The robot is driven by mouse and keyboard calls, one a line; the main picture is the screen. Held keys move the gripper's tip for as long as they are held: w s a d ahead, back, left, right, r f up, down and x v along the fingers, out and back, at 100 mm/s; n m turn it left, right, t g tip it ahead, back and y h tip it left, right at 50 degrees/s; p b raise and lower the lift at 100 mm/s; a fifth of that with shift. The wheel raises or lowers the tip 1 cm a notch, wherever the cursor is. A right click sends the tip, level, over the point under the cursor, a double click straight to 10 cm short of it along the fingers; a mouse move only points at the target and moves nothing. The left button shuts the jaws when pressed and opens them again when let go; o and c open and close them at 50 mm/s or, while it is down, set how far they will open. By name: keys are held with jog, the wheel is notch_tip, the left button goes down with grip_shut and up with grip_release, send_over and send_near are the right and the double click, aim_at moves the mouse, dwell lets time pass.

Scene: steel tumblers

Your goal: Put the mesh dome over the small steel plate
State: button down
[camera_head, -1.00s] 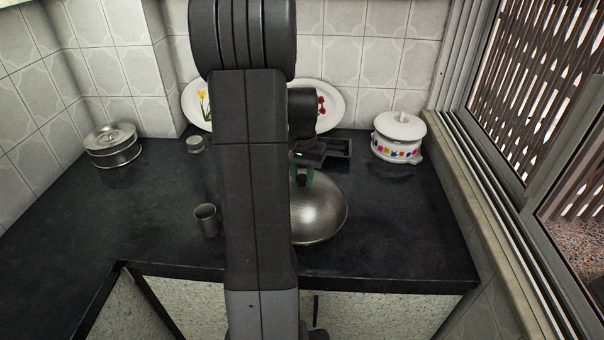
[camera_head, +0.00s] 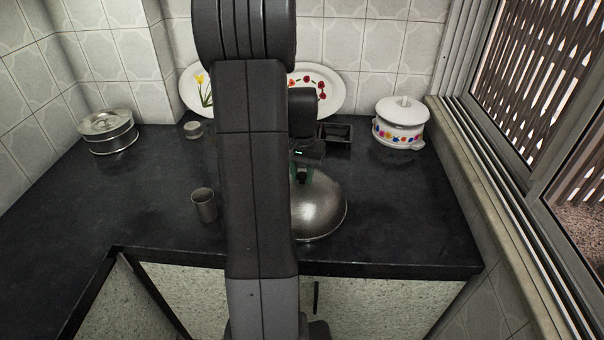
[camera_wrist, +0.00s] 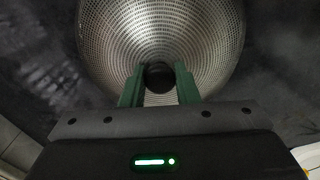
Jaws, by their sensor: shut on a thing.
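The mesh dome (camera_head: 322,212) is a round, silvery cover with a dark knob (camera_wrist: 158,76) on top. It is over the counter, right of my arm in the head view, with its left part hidden behind the arm. In the wrist view the perforated dome (camera_wrist: 205,40) fills the upper middle. My gripper (camera_wrist: 160,82) is above the dome, its green fingers either side of the knob and shut on it. It also shows in the head view (camera_head: 303,174). I cannot tell whether the dome's rim touches the counter. The small steel plate is not visible.
A steel tumbler (camera_head: 204,206) stands left of my arm. A small round container (camera_head: 193,130), a steel tin (camera_head: 108,132), a black tray (camera_head: 337,132), a white pot (camera_head: 400,124) and painted plates (camera_head: 325,88) stand farther back. The front counter edge (camera_head: 390,271) is near the dome.

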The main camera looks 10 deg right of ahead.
jog(key=shift+f, duration=0.4)
jog(key=c, duration=1)
grip_release()
jog(key=shift+c, duration=0.2)
jog(key=shift+r, duration=0.1)
notch_tip(320, 180, up, 14)
jog(key=shift+f, duration=0.2)
notch_tip(320, 180, down, 14)
jog(key=shift+r, duration=0.4)
